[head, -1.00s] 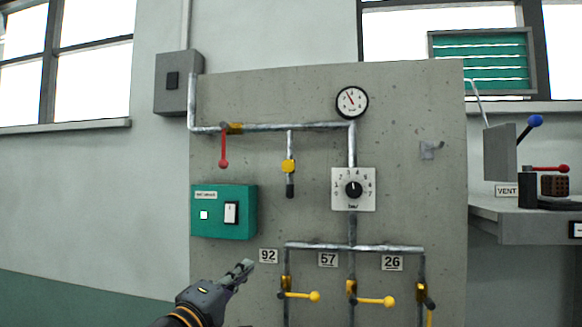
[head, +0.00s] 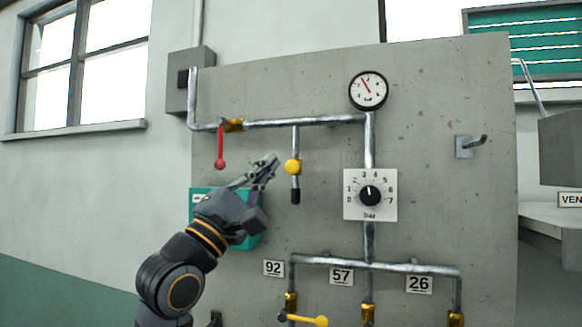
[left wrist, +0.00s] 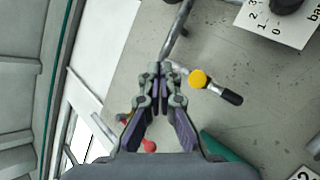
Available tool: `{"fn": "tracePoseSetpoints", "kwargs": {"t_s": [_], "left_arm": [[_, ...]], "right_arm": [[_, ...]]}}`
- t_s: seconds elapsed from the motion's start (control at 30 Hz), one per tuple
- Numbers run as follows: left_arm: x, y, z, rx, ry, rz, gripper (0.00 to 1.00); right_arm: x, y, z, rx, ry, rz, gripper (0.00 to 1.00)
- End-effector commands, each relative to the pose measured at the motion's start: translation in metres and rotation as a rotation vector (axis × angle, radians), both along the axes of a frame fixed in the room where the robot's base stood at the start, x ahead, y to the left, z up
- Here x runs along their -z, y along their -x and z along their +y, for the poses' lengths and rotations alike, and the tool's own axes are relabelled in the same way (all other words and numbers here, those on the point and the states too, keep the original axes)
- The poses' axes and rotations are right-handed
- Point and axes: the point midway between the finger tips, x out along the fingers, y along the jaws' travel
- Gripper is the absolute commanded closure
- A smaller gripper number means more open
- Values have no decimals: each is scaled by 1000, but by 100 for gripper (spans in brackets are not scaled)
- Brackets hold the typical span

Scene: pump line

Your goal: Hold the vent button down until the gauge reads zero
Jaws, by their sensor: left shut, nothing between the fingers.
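A round yellow button (head: 292,167) sits on a short pipe with a black end, hanging from the upper pipe; it also shows in the left wrist view (left wrist: 198,79). The round white gauge (head: 368,90) is above right; its red needle points up and left, its numbers too small to read surely. My left gripper (head: 273,160) is shut and empty, its tips just left of the yellow button in the head view. In the left wrist view the closed tips (left wrist: 163,68) also appear left of the button, and I cannot tell the depth gap. My right gripper is out of view.
A red lever (head: 220,163) hangs left of my gripper. My arm partly hides the green switch box (head: 198,205). A dial (head: 370,195) sits right of the button. A hook (head: 468,146) and a VENT label (head: 570,199) are farther right. Numbered pipes are below.

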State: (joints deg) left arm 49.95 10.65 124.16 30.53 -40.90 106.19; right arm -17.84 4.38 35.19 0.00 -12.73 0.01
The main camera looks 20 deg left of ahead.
Motion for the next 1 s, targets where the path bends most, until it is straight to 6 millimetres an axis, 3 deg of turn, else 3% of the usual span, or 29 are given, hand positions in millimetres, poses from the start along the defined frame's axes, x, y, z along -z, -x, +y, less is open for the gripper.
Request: {"fn": "tracePoseSetpoints", "kwargs": {"t_s": [0.13, 0.4, 0.6, 1.0], "left_arm": [[0, -11, 0, 2, 1, 3, 100], [0, -50, -2, 2, 1, 3, 100], [-1, -75, -3, 1, 1, 3, 100], [0, -88, -3, 0, -1, 1, 100]], "right_arm": [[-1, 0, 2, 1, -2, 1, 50], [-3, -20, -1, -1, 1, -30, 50], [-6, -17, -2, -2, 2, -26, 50], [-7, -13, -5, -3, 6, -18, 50]]}}
